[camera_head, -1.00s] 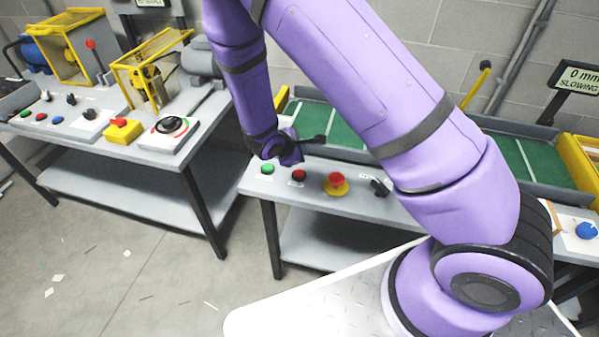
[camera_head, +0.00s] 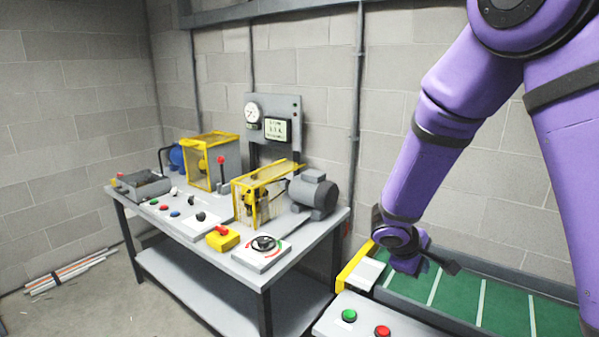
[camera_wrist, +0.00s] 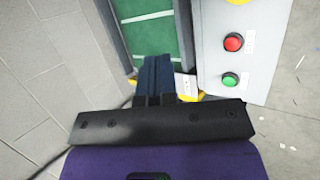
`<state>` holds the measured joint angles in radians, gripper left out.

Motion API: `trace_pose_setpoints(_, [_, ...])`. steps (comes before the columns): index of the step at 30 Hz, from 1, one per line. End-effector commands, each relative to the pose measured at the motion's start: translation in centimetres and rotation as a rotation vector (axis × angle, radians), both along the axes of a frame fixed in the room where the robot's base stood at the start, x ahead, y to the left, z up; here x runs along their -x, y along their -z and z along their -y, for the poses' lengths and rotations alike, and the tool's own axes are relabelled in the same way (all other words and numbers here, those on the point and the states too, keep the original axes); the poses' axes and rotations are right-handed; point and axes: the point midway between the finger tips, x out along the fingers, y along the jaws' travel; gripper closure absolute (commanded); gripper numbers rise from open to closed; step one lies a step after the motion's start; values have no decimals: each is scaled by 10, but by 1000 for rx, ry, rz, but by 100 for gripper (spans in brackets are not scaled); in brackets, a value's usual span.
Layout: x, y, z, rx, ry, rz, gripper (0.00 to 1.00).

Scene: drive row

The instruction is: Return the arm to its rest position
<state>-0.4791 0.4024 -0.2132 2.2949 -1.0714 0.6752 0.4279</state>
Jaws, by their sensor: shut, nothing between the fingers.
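My purple arm (camera_head: 440,140) comes in from the upper right of the head view. My gripper (camera_head: 447,266) is at the arm's lower end, above the left part of the green conveyor belt (camera_head: 408,288). In the wrist view my gripper (camera_wrist: 152,75) has its dark fingers together with nothing between them. The green belt (camera_wrist: 152,38) lies beyond the fingers there. A grey panel with a red button (camera_wrist: 233,43) and a green button (camera_wrist: 230,79) is to their right. The gripper looks clear of the panel.
A left bench (camera_head: 218,262) carries a yellow-framed guard (camera_head: 262,176), a grey motor (camera_head: 314,194), a dial (camera_head: 263,243) and a yellow box with a red switch (camera_head: 222,238). A block wall (camera_head: 290,70) stands behind. Loose rods (camera_head: 72,272) lie on the floor.

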Motion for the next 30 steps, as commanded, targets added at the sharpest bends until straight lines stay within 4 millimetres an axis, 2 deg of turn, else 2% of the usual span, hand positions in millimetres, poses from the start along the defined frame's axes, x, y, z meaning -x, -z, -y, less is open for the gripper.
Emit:
trace_pose_setpoints(1, [5, -17, 6, -30, 39, 22, 100])
trace_pose_setpoints(3, [15, -36, 12, -68, 90, 43, 100])
trace_pose_setpoints(12, [64, -111, 35, -243, 288, 132, 100])
trace_pose_setpoints(21, [125, -171, 46, -434, 443, 219, 100])
trace_pose_setpoints(30, [192, -215, 44, -637, 547, 312, 100])
